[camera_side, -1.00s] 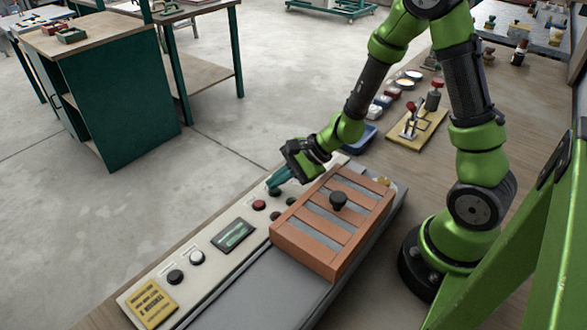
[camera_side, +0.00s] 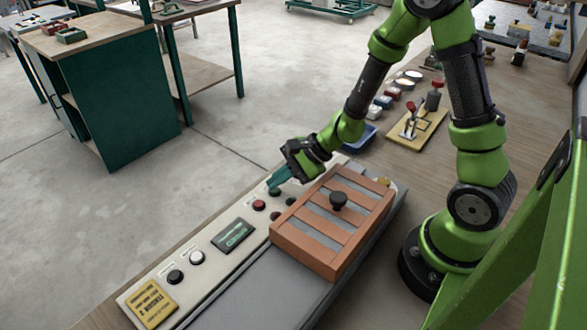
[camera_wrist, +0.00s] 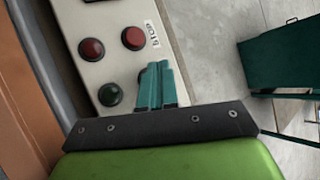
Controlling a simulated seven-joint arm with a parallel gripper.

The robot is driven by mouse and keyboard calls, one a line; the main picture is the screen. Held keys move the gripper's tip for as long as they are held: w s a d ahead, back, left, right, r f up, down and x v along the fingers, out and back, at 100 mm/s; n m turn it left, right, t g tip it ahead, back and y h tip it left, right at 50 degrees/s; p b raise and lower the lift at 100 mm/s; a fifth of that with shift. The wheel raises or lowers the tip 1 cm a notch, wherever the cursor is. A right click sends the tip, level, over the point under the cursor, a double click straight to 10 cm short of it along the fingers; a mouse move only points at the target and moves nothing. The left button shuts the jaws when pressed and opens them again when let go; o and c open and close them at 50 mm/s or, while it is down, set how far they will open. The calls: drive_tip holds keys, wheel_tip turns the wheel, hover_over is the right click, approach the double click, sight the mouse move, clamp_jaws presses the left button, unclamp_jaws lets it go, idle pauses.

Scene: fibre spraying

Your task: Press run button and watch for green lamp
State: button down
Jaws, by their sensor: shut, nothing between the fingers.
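My gripper (camera_side: 271,186) is shut and empty, with its teal fingers pointing down at the far end of the control panel (camera_side: 215,213). In the wrist view the fingers (camera_wrist: 157,66) partly cover a dark button (camera_wrist: 141,75), likely the run button; contact cannot be told. A red button (camera_wrist: 133,38) beside a "STOP" label also shows in the side view (camera_side: 259,205). A red lamp (camera_wrist: 92,48) and a dark green lamp (camera_wrist: 109,95) sit beside it. The green lamp looks unlit, and in the side view it is a dark dot (camera_side: 291,202).
A slatted orange-brown frame with a black knob (camera_side: 338,200) lies right beside the panel. The panel has a small display (camera_side: 233,236), a white knob (camera_side: 197,257), a black knob (camera_side: 175,277) and a yellow label (camera_side: 152,304). A blue tray (camera_side: 362,137) stands behind.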

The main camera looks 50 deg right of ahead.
sight(284, 201)
drive_tip(key=shift+s+r, duration=0.35)
drive_tip(key=shift+r, duration=0.15)
wheel_tip(284, 201, up, 5)
drive_tip(key=shift+w+f, duration=0.1)
idle(0.4)
drive_tip(key=shift+a, duration=0.1)
idle(0.4)
drive_tip(key=s+d+r+n+h, duration=0.1)
drive_tip(key=s+r+n+h, duration=0.3)
drive_tip(key=s+r+n, duration=1)
drive_tip(key=shift+d+r+n, duration=0.3)
drive_tip(key=shift+d+r, duration=0.1)
drive_tip(key=shift+r, duration=0.3)
